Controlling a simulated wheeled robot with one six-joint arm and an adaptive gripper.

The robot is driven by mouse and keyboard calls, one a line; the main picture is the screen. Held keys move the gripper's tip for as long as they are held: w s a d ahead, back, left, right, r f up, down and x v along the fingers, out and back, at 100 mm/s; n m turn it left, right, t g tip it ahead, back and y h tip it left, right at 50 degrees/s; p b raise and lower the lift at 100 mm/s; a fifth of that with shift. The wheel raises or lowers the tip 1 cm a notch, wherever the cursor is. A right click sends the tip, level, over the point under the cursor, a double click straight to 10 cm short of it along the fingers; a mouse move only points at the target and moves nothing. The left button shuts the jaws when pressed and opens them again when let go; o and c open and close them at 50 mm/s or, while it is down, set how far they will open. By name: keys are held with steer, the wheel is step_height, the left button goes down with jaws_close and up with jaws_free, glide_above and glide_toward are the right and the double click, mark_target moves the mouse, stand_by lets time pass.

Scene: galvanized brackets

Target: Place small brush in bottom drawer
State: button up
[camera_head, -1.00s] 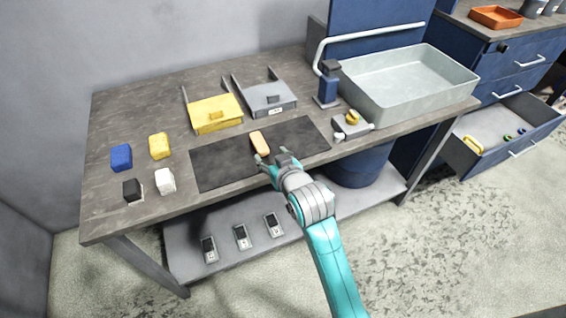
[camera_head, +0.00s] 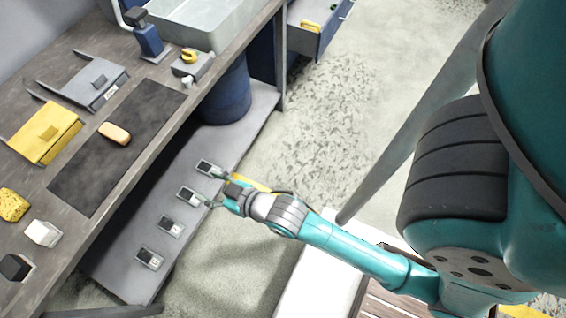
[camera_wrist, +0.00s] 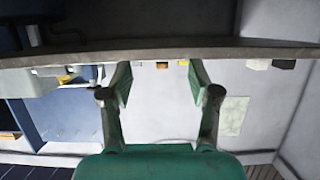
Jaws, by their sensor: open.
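A small orange rounded block (camera_head: 114,133), possibly the small brush, lies on the dark mat (camera_head: 75,184) on the workbench; bristles cannot be made out. A blue drawer (camera_head: 327,37) stands pulled out at the top of the head view, with a yellow item (camera_head: 311,25) inside. My gripper (camera_head: 213,188) is in front of the bench, by the lower shelf and well away from the orange block. In the wrist view my gripper (camera_wrist: 159,84) is open, with nothing between its fingers.
Several small devices with dark screens (camera_head: 187,194) rest on the lower shelf (camera_head: 112,258). Yellow (camera_head: 45,132) and grey (camera_head: 90,82) trays, a sponge (camera_head: 13,204) and a white block (camera_head: 42,233) are on the bench. A blue bin (camera_head: 222,97) stands underneath. The floor (camera_head: 300,130) towards the drawer is clear.

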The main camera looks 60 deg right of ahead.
steer(key=f+v, duration=0.2)
steer(key=v, duration=1)
steer(key=s+f+v, duration=0.1)
steer(key=v, duration=1.2)
steer(key=shift+s+f+t, duration=0.25)
steer(key=shift+f+t, duration=0.15)
steer(key=shift+o, duration=0.4)
steer(key=shift+s+d+r, duration=0.1)
steer(key=shift+s+r, duration=0.2)
steer(key=shift+s, duration=0.05)
steer(key=shift+w, duration=0.1)
